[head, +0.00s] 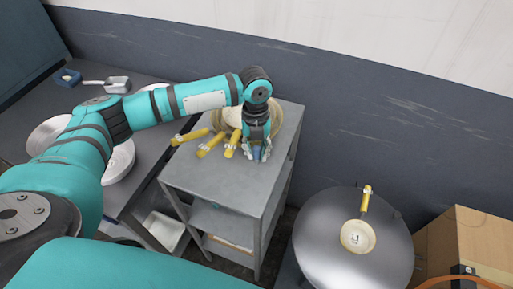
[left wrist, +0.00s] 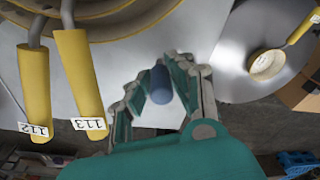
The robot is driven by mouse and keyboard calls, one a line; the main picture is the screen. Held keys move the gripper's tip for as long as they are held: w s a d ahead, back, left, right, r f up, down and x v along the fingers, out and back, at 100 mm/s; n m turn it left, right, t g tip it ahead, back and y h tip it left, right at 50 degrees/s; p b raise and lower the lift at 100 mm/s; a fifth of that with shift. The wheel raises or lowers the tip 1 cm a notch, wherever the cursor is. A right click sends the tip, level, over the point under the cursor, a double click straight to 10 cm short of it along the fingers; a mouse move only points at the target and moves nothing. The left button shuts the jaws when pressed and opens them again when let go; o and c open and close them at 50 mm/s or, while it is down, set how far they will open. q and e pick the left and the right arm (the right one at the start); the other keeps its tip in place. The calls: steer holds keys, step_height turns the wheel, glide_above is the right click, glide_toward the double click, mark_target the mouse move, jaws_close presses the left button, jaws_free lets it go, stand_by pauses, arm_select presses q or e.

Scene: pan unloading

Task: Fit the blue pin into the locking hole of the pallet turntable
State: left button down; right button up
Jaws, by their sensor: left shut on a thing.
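My left gripper (head: 259,152) is over the front right part of the grey cart's top (head: 222,178) in the head view. It is shut on the blue pin (left wrist: 161,84), which shows between its fingertips in the left wrist view. In the head view only a small bit of blue shows between the fingers. I cannot tell whether the pin touches the cart top. The round metal turntable (head: 325,240) stands to the right of the cart. Its locking hole cannot be made out. My right gripper is not in view.
Pans with yellow handles (head: 211,146) lie on the cart just left of the gripper. A small pan (head: 357,237) marked 11 lies on the turntable. A cardboard box (head: 470,240) stands at the right. A dark bench (head: 140,87) with bowls is at the left.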

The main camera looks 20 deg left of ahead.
arm_select(q)
steer(key=shift+f, duration=0.1)
steer(key=c, duration=1.2)
jaws_free()
steer(key=r+b, duration=0.1)
steer(key=r, duration=0.3)
steer(key=r+b, duration=0.1)
steer(key=r, duration=0.3)
steer(key=r+b, duration=0.1)
steer(key=r, duration=0.3)
steer(key=shift+w+a+r, duration=0.1)
steer(key=shift+w+a, duration=0.15)
steer(key=shift+w, duration=0.15)
steer(key=shift+s, duration=0.1)
